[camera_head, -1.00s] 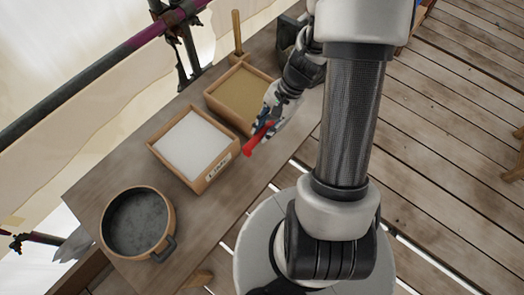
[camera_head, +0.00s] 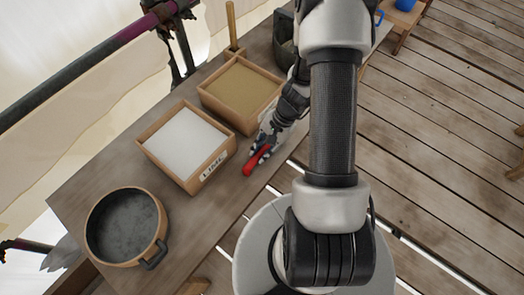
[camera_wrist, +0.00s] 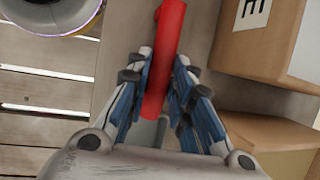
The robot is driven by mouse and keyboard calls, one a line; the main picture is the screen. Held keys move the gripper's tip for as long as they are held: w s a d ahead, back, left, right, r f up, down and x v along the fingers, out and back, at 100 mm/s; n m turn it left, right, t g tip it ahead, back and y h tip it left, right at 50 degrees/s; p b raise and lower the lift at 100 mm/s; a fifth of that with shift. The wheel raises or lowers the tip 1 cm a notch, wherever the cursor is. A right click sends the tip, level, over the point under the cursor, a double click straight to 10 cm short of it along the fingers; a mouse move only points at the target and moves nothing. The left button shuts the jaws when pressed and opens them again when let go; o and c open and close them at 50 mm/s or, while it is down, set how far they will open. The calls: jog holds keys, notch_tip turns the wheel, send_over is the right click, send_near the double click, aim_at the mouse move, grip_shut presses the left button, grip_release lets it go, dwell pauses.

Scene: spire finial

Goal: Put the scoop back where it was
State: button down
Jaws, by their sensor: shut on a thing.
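The scoop shows as a red handle (camera_head: 258,160) at the front edge of the table, beside the lime box. In the wrist view the red handle (camera_wrist: 163,55) runs between the two fingers. My gripper (camera_head: 268,143) is shut on it, pointing down over the table near the sand box corner; it also shows in the wrist view (camera_wrist: 160,85). The rest of the scoop is mostly hidden by the gripper; a greyish part shows faintly below the handle in the wrist view. I cannot tell whether the scoop touches the table.
A wooden box of white powder (camera_head: 222,166) labelled lime stands left of the gripper. A box of sand (camera_head: 213,104) stands behind it. A round pan (camera_head: 165,218) is at the near left. A dark container (camera_head: 284,50) and an upright wooden post (camera_head: 231,22) stand at the back.

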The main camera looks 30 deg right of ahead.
jog(key=shift+r, duration=0.15)
jog(key=shift+f, duration=0.2)
jog(key=c, duration=1.4)
grip_release()
